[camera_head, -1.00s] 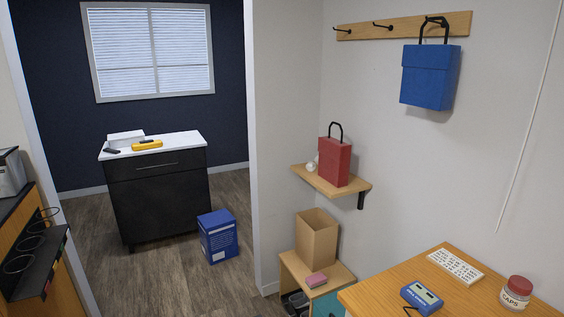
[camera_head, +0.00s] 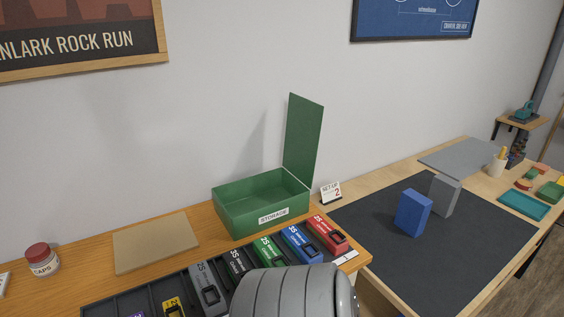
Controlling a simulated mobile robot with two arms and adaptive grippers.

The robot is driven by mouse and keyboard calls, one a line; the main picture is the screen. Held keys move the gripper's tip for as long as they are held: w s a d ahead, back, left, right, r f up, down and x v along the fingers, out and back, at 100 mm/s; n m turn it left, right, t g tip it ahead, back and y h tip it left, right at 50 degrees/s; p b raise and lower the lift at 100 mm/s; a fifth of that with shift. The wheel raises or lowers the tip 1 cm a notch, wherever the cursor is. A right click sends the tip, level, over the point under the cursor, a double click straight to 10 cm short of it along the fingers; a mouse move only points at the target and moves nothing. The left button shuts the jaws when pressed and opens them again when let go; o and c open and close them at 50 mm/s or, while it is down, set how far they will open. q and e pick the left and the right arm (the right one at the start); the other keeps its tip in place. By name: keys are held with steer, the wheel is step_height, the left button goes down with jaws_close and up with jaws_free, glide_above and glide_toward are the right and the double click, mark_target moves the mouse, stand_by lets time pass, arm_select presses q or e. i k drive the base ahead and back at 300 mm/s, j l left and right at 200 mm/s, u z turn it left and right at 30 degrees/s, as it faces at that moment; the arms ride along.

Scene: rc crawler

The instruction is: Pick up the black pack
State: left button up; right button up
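A black pack (camera_head: 234,267) sits in a row of similar labelled units in a dark slotted rack at the front of the wooden bench. It is between a grey unit (camera_head: 201,283) and a green unit (camera_head: 266,247). A grey rounded link of my own arm covers part of the row's front near the bottom centre. Neither gripper is in view.
An open green STORAGE box (camera_head: 237,226) stands behind the row, its lid raised. Blue (camera_head: 296,240) and red (camera_head: 325,231) units are to the right, a yellow one (camera_head: 172,307) to the left. A tan board (camera_head: 155,243) and lidded jar (camera_head: 41,259) are at left. A blue block (camera_head: 413,213) stands on the dark mat.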

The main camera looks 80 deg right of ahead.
mark_target(235, 263)
steer(key=z, duration=0.5)
steer(key=l+z, duration=0.1)
steer(key=z, duration=0.9)
steer(key=i+z, duration=0.1)
steer(key=z, duration=0.85)
steer(key=j+z, duration=0.15)
steer(key=z, duration=0.35)
steer(key=k+j+z, duration=0.1)
steer(key=z, duration=0.4)
steer(key=k+j+z, duration=0.1)
steer(key=z, duration=0.4)
steer(key=k+l, duration=0.05)
steer(key=k, duration=0.05)
